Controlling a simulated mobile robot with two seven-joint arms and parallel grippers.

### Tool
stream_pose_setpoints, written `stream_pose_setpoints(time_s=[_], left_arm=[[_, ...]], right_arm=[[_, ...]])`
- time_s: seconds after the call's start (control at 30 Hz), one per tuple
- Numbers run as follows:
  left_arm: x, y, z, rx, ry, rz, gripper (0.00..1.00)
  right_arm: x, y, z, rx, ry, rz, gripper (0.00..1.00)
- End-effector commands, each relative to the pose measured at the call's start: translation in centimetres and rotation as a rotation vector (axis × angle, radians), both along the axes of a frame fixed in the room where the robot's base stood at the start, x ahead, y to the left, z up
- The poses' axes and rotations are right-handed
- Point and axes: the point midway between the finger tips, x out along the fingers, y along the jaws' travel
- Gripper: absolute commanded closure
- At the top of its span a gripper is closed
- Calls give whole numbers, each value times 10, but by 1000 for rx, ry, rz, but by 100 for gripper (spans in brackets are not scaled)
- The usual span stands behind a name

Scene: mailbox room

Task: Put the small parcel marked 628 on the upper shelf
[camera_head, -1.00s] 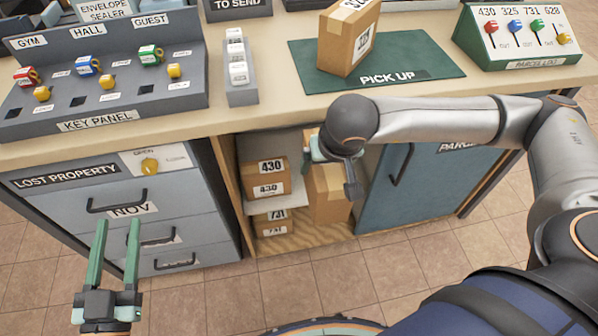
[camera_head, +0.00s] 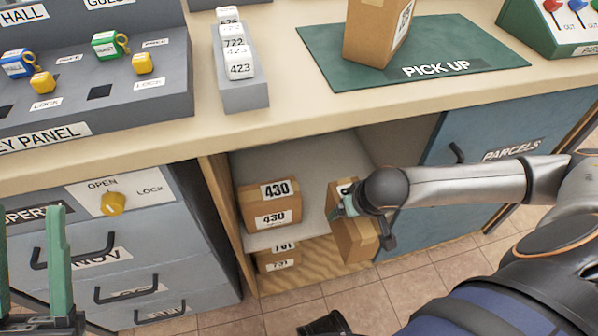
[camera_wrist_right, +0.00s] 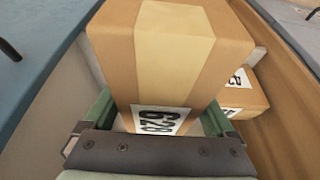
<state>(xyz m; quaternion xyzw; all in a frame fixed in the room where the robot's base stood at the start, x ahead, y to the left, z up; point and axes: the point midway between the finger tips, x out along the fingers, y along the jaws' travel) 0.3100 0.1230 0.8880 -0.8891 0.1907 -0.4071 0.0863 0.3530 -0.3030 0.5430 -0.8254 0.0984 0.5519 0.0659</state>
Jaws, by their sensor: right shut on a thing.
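The small parcel marked 628 (camera_wrist_right: 162,60) is a brown box with a pale tape strip; its label faces my right wrist camera. My right gripper (camera_wrist_right: 157,118) is shut on it, one finger on each side. In the head view the right gripper (camera_head: 346,199) holds the parcel (camera_head: 352,238), tilted, at the front of the open cabinet, right of the shelf's front edge. The upper shelf (camera_head: 312,228) is grey and bears a parcel marked 430 (camera_head: 255,205) at its left. My left gripper (camera_head: 30,215) is open and empty at the lower left.
A parcel marked 731 (camera_head: 272,261) lies below the shelf on the wooden cabinet floor (camera_head: 315,272). The blue PARCELS panel (camera_head: 480,160) bounds the opening on the right. The counter (camera_head: 290,115) is above. The shelf right of the 430 parcel looks free.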

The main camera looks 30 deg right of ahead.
Motion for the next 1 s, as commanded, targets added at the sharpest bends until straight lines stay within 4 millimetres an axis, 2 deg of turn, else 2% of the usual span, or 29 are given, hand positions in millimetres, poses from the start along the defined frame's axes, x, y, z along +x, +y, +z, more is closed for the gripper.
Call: stream_pose_setpoints(time_s=[0.13, 0.23, 0.6, 1.0], left_arm=[[-1, 0, -1, 0, -4, -2, 53], [-1, 0, -3, -2, -2, -4, 53], [0, -2, -21, -11, 12, -19, 53], [1, -4, -44, 9, 16, -13, 53]], right_arm=[[5, -2, -1, -1, -5, 1, 100], [20, -5, -1, 0, -7, -1, 100], [108, -25, -2, 3, -9, -2, 100], [185, -44, -2, 4, -6, -2, 100]])
